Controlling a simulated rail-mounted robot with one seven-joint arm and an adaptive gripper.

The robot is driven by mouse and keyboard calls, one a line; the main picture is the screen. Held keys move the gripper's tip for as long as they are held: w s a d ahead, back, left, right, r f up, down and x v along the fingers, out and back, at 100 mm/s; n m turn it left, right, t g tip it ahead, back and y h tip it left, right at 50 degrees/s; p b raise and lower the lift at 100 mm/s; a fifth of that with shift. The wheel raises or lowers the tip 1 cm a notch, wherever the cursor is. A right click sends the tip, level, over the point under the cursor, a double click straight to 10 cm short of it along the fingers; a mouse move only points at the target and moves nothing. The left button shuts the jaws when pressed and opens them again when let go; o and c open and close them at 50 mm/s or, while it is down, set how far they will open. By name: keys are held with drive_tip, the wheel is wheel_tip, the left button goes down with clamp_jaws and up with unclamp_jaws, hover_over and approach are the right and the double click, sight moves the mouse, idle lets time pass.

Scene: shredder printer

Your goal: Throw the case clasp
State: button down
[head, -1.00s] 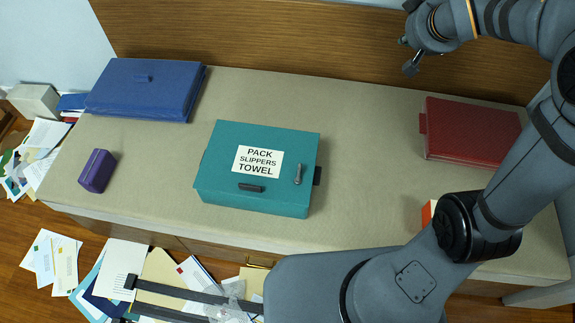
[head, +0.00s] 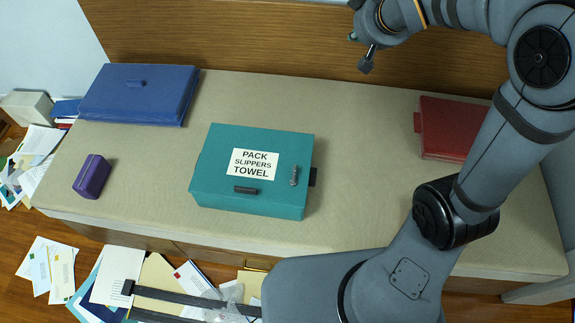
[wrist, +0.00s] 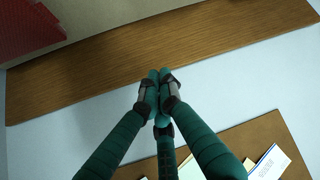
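The teal case (head: 220,190) lies closed on the beige-topped bench, with a label reading "PACK SLIPPERS TOWEL". A small grey metal lever (head: 294,175), which looks like the clasp, sits on its top face near the right side. A dark handle (head: 245,190) is near the front edge and a dark tab (head: 313,177) is on the right side. My gripper (head: 366,64) is at the back of the bench, in front of the wood panel, well apart from the case. In the wrist view its green fingers (wrist: 160,83) are together with nothing between them. The case is not in that view.
A blue case (head: 135,100) and purple box (head: 91,177) are at left. A red case (head: 450,135) is at right, partly behind my arm. Bench top around the teal case is clear. Papers (head: 120,275) litter the floor in front.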

sight(294, 174)
drive_tip(key=a+f+n+g+b, duration=0.1)
drive_tip(key=a+f+n, duration=0.1)
drive_tip(key=a+f, duration=0.6)
drive_tip(key=a+f+n+g+y, duration=0.1)
drive_tip(key=a+f+g, duration=0.15)
drive_tip(key=a, duration=0.95)
drive_tip(key=a+f+n+g+b, duration=0.1)
drive_tip(key=a+f+n, duration=0.1)
drive_tip(key=a+f, duration=0.6)
drive_tip(key=s+d+f+n+g+h, duration=0.1)
drive_tip(key=s+d+f+n, duration=0.1)
drive_tip(key=f, duration=0.4)
drive_tip(key=s+d+f+n+g+h, duration=0.2)
drive_tip(key=s+f, duration=0.2)
drive_tip(key=f, duration=0.1)
drive_tip(key=s+d+f+n+g+h+b, duration=0.1)
drive_tip(key=s+d+f+n+g, duration=0.1)
drive_tip(key=f, duration=0.4)
drive_tip(key=shift+s+f, duration=0.35)
drive_tip(key=shift+s, duration=0.55)
drive_tip(key=d, duration=0.3)
drive_tip(key=shift+s+p, duration=0.35)
drive_tip(key=shift+s+d+f, duration=0.1)
drive_tip(key=shift+d, duration=0.3)
